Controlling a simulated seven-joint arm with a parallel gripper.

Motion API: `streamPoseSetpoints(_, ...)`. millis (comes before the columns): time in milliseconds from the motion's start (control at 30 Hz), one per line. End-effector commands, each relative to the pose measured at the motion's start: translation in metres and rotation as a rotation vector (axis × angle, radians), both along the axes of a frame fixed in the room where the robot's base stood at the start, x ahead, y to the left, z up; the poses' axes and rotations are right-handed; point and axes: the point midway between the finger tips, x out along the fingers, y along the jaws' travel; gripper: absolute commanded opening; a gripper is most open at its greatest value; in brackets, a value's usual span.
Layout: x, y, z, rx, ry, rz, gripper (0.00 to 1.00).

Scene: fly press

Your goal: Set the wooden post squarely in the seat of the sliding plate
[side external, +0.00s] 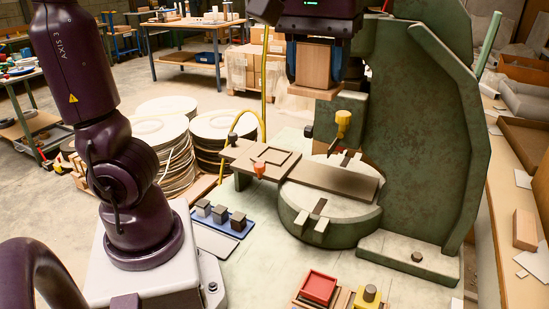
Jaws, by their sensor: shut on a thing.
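The wooden post (314,65) is a light brown block with a wider foot at its lower end. It hangs upright, as far as this view shows. My gripper (317,80) is shut on it, with one blue finger on each side. The sliding plate (335,181) is a long flat brown plate lying across the round press table. Its seat (275,158) is a square outline near the plate's left end. The post is well above the plate, up and to the right of the seat in the picture. The seat looks empty.
The green press frame (415,140) stands tall at right, close to the held post. A yellow-topped part (342,125) rises behind the plate. A blue tray with dark blocks (222,217) lies at left. Red and yellow parts (320,287) sit in front.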

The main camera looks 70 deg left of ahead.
Motion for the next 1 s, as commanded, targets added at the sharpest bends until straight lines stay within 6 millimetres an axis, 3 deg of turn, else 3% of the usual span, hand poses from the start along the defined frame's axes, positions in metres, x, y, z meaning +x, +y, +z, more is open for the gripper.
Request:
streamPoseSetpoints(33,0.001,0.000,0.022,-0.001,-0.006,0.000,0.22)
streamPoseSetpoints(133,0.001,0.000,0.051,-0.001,-0.002,0.001,0.22)
streamPoseSetpoints(433,0.000,0.001,0.106,0.001,0.003,0.001,0.22)
streamPoseSetpoints(767,0.000,0.085,0.102,-0.005,0.013,0.014,0.22)
streamPoseSetpoints(1000,-0.025,0.164,0.102,-0.006,0.009,0.014,0.22)
